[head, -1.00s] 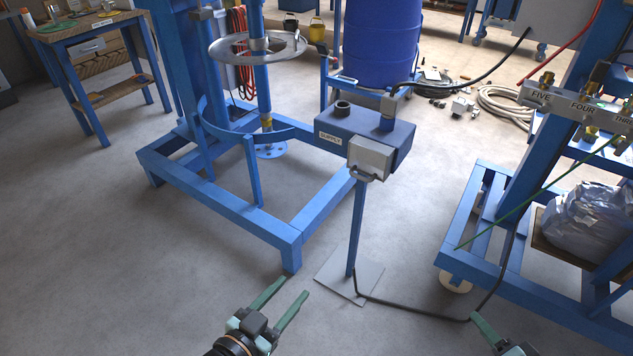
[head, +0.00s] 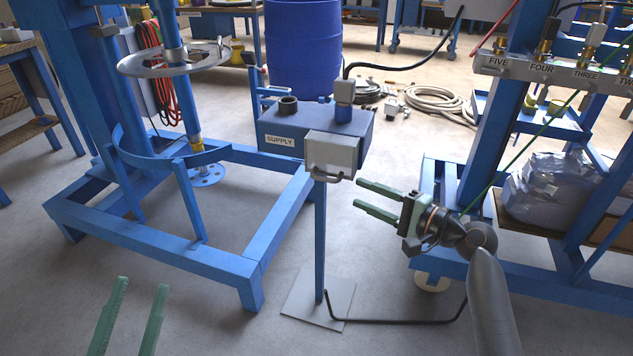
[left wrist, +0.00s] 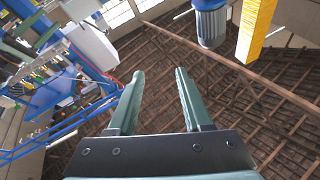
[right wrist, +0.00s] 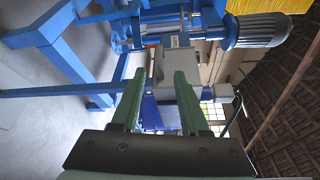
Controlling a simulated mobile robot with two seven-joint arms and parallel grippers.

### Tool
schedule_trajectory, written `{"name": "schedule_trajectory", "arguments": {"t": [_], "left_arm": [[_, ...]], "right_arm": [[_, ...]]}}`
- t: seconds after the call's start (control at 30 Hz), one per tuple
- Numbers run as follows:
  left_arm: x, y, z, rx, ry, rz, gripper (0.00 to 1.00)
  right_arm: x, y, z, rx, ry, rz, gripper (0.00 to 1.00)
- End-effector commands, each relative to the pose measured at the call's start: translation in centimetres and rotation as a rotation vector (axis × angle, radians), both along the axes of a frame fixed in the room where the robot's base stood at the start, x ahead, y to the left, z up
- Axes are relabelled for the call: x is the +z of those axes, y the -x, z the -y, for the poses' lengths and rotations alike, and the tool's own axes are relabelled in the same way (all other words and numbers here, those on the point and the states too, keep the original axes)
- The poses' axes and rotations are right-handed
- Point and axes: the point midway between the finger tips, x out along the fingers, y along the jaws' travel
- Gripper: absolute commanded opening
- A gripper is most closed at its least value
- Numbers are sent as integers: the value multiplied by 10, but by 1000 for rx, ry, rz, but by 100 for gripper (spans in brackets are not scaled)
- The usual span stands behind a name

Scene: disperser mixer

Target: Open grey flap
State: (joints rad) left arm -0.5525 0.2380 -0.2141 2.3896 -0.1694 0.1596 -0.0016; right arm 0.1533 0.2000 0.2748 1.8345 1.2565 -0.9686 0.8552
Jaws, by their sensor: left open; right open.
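The grey flap (head: 332,150) is a light-grey cover with a bar handle (head: 328,177). It hangs shut on the front of the blue SUPPLY box (head: 275,128), which stands on a blue post. My right gripper (head: 357,194) is open and empty, to the right of the handle and slightly lower, with its fingers pointing left. The right wrist view shows the grey flap beyond its fingers (right wrist: 160,74), partly hidden by them. My left gripper (head: 143,284) is open and empty at the lower left. Its wrist view shows its fingers (left wrist: 160,73) against the roof.
A blue floor frame (head: 165,240) stands to the left. The post's base plate (head: 300,308) and a black cable (head: 400,321) lie below the box. A blue rack with numbered valves (head: 545,68) stands on the right, close to my right arm. A blue drum (head: 305,50) is behind.

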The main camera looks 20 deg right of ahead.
Motion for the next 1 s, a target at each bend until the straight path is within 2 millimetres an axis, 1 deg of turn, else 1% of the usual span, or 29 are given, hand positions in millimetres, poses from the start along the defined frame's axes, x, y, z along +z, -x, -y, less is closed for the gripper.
{"name": "schedule_trajectory", "arguments": {"t": [0.03, 0.2, 0.3, 0.43, 0.5, 0.63, 0.97, 1.0], "left_arm": [[6, 3, 1, -5, -1, 32, 50], [36, 18, 4, -31, -3, 179, 50], [54, 29, 6, -48, -5, 266, 50], [71, 43, 8, -67, -5, 357, 50], [77, 49, 9, -76, -6, 395, 50], [84, 56, 10, -86, -6, 439, 50], [88, 59, 11, -89, -6, 455, 50], [88, 59, 11, -89, -6, 455, 50]], "right_arm": [[-1, -8, -6, 2, -3, 2, 45], [-5, -38, -26, 2, -1, 2, 45], [-7, -54, -36, 1, 0, 2, 45], [-9, -68, -47, 2, 2, 1, 45], [-10, -76, -52, 1, 1, 1, 45], [-10, -84, -57, 0, 2, 2, 45], [-10, -87, -59, 0, 5, 0, 45], [-10, -87, -59, 0, 5, 0, 41]]}}
